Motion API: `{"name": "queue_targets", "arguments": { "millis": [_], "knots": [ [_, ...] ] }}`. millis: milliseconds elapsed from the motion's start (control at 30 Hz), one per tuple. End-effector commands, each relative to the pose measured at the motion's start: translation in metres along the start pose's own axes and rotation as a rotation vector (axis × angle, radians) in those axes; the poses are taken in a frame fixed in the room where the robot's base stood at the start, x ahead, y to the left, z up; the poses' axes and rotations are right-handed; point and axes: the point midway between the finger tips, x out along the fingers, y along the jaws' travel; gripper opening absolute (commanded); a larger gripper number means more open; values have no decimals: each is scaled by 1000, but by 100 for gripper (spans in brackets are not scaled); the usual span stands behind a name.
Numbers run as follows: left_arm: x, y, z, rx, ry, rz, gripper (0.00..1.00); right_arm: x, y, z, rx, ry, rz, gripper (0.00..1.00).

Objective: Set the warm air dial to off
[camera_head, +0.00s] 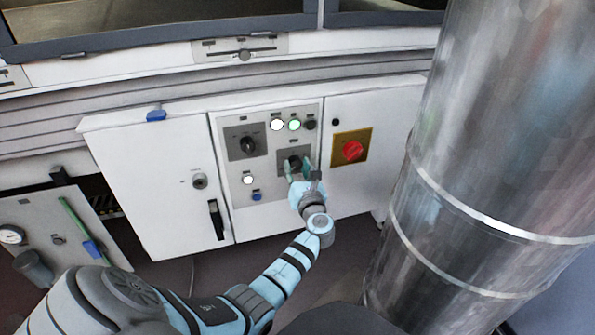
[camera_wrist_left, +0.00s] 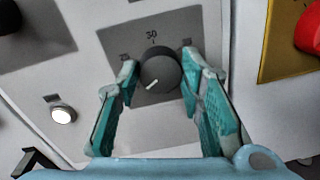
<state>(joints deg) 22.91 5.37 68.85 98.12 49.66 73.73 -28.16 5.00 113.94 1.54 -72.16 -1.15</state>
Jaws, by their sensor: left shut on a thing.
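A round dark grey dial (camera_wrist_left: 160,68) sits on a grey plate (camera_wrist_left: 110,38) with "30" printed above it and smaller marks left and right that I cannot read clearly. Its white pointer line points down and to the left in the wrist view. My left gripper (camera_head: 297,170) is shut on this dial, one teal finger on each side. The head view shows the dial (camera_head: 293,160) partly hidden behind the fingers. A second black dial (camera_head: 247,144) sits up and left on its own grey plate. No readable name shows on either dial. My right gripper is not in view.
A red knob (camera_head: 352,150) on a yellow plate is right of the held dial. White and green lamps (camera_head: 294,124) and a black button are above; a lit white button (camera_head: 248,180) and a blue button (camera_head: 257,197) are lower left. A large metal duct (camera_head: 470,160) fills the right.

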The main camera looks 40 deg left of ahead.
Motion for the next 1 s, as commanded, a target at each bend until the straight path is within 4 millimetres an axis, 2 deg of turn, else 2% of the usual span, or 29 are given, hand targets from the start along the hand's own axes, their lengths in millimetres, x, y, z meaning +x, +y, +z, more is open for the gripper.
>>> {"name": "queue_targets", "arguments": {
  "millis": [333, 533, 833, 867, 1000],
  "knots": [
    [2, 4, 6, -144, -24, 11, 7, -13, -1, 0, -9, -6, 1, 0],
    [2, 4, 7, -164, -26, 11, 7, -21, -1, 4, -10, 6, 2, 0],
    [2, 4, 6, -164, -25, 11, 7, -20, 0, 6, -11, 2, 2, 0],
    [2, 4, 6, -163, -25, 11, 36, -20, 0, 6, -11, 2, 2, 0],
    [1, 2, 5, -163, -22, 7, 55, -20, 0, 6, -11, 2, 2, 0]
  ]
}}
